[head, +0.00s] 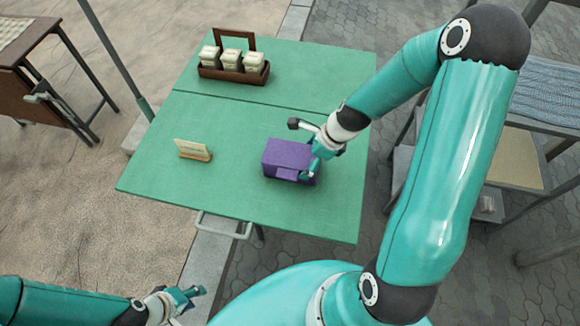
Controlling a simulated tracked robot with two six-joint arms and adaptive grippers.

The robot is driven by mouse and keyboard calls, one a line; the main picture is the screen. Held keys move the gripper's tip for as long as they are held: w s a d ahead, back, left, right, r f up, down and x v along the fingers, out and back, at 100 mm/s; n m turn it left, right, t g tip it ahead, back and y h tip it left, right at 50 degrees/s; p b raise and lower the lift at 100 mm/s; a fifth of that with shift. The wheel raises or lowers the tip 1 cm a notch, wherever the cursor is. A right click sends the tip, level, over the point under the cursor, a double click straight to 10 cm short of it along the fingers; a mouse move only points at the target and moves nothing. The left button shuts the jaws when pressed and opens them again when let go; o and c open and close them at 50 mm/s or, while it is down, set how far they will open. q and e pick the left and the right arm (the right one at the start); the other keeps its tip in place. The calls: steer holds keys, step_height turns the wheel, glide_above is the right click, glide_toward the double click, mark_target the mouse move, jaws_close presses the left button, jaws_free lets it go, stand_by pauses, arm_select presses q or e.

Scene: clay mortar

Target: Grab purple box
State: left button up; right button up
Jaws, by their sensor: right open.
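The purple box (285,155) sits upright on the green table (215,190), right of the table's middle. My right gripper (309,152) is at the box's right side, with one finger behind its top edge and the other at its front right corner. It is open, and I cannot tell whether the fingers touch the box. The gripper hides part of the box's right side. My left gripper (187,299) is low at the lower left, off the table, with nothing visible in it; its finger gap is hard to make out.
A dark wooden caddy (233,75) with several pale containers stands at the table's back left. A small card in a wooden stand (194,151) is left of the box. A pole (118,60) rises beside the table's left edge. The table front between card and box is clear.

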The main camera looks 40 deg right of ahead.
steer(key=x, duration=0.2)
steer(key=shift+w+f+b, duration=0.1)
steer(key=shift+f+b, duration=0.1)
steer(key=shift+b, duration=0.2)
steer(key=shift+r, duration=0.1)
steer(key=shift+c, duration=0.2)
steer(key=c, duration=1.1)
steer(key=shift+r, duration=0.15)
